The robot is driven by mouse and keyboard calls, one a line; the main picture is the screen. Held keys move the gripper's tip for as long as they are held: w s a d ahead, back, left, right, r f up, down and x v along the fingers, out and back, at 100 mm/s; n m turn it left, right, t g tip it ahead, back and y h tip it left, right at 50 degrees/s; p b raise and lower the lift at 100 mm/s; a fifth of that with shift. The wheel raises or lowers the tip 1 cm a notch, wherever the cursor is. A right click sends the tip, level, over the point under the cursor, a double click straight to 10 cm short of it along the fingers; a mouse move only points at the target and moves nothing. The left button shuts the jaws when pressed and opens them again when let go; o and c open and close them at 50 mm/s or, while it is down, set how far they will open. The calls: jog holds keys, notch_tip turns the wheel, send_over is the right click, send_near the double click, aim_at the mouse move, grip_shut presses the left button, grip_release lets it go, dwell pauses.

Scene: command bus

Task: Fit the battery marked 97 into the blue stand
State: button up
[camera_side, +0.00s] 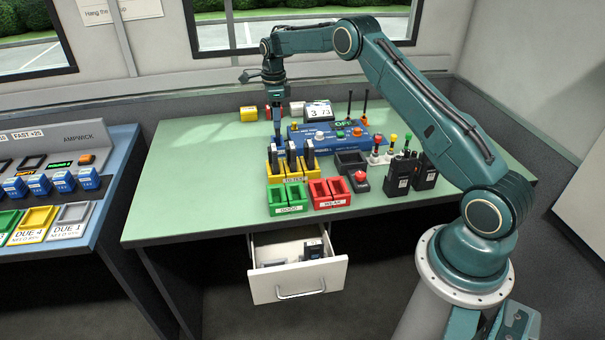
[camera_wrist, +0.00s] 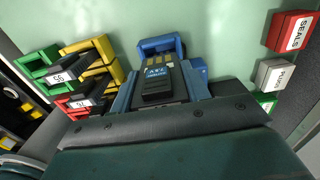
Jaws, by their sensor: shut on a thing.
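My gripper (camera_side: 277,132) points down behind the row of yellow cups, left of the blue tester box. It is shut on a dark battery (camera_wrist: 160,88) with gold contacts and a blue label; I cannot read a number on it. In the wrist view a blue stand (camera_wrist: 160,42) with an open frame shows just beyond the battery's contact end. I cannot tell whether they touch. In the side view the stand is not clearly visible.
Green cups (camera_side: 288,197) and red cups (camera_side: 330,194) stand in front of the yellow ones. The blue tester box (camera_side: 335,138) is right of my gripper. Two black radios (camera_side: 402,175) stand farther right. An open drawer (camera_side: 298,283) juts out below. The table's left side is clear.

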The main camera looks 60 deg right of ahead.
aim_at(277, 132)
jog(key=shift+f, duration=1)
jog(key=shift+f, duration=2.1)
dwell(1.5)
jog(key=o, duration=1.4)
jog(key=shift+o, duration=0.2)
jog(key=shift+r, duration=0.1)
jog(key=shift+r, duration=3.45)
jog(key=shift+r, duration=0.1)
